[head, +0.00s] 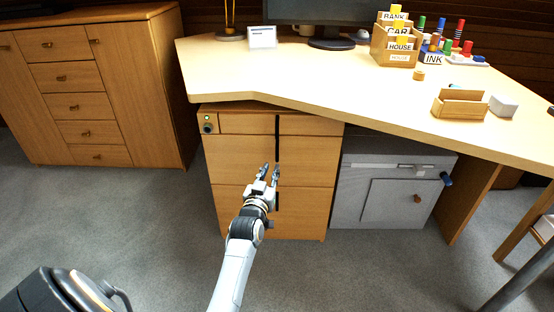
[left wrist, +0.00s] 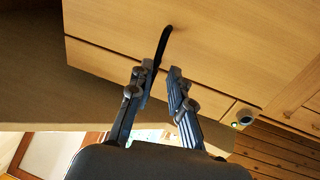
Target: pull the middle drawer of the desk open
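The desk (head: 330,90) has a wooden drawer unit under its left side. The middle drawer (head: 235,160) has a plain wooden front and looks shut, between a narrow top drawer (head: 240,124) and a bottom drawer (head: 300,212). My right gripper is out of view.
A round lock-like fitting (head: 208,128) sits at the unit's upper left. A grey cabinet (head: 390,190) stands to its right under the desk. A wooden dresser (head: 90,95) stands at the left. The carpet before the drawers is clear apart from my arm.

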